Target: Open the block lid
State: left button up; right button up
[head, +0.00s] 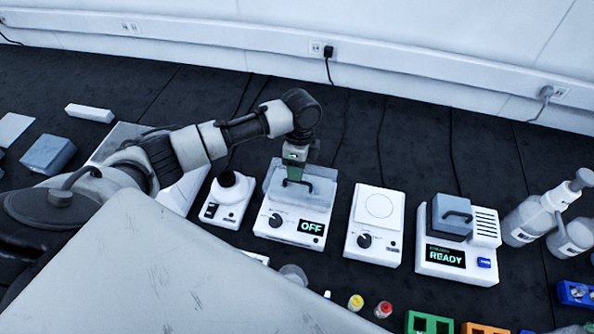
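A white device with an OFF display (311,228) and a dark knob stands on the dark bench in the middle of the view. On top it has a translucent grey lid (318,190) with a dark handle (299,184); the lid looks down. My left gripper (295,174) points down right at this handle, its greenish fingers overlapping it in the picture. I cannot tell whether the fingers are closed on the handle. My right gripper is out of view.
A flat-topped white device (376,212) stands between the two. A small mixer (229,197) is at the left. Bottles (523,222) stand at the right. Small capped vials (356,302) and coloured racks (428,324) are in front. The bench behind is clear apart from cables.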

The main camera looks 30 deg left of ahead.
pick_arm(q)
jog(key=shift+s+d+f, duration=0.1)
jog(key=shift+s+f, duration=0.05)
jog(key=shift+f, duration=0.65)
jog(key=shift+s+f, duration=0.1)
jog(key=shift+f, duration=0.7)
jog(key=shift+c, duration=0.2)
grip_shut()
